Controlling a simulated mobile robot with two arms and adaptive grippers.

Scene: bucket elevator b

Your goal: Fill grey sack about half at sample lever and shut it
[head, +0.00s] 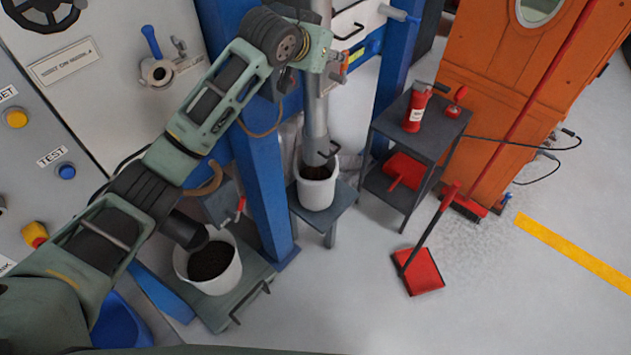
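My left arm reaches from the lower left to the top middle. Its wrist ends beside a grey vertical pipe (315,115), and my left gripper (335,66) there is small and partly hidden, so its fingers cannot be made out. A small lever with a red-orange part shows at that spot. A blue-handled lever (151,42) sits on a spout on the pale panel at upper left. I cannot clearly identify the grey sack; a pale grey shape (291,138) shows partly behind the blue post. My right gripper is not in view.
A white bucket (318,192) stands on a small stand under the pipe. Another white bucket (233,272) with dark material stands on a low platform. A blue post (257,180) rises between them. A dark side table (418,142), red dustpan (419,277) and orange cabinet (500,70) stand right. Floor at lower right is clear.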

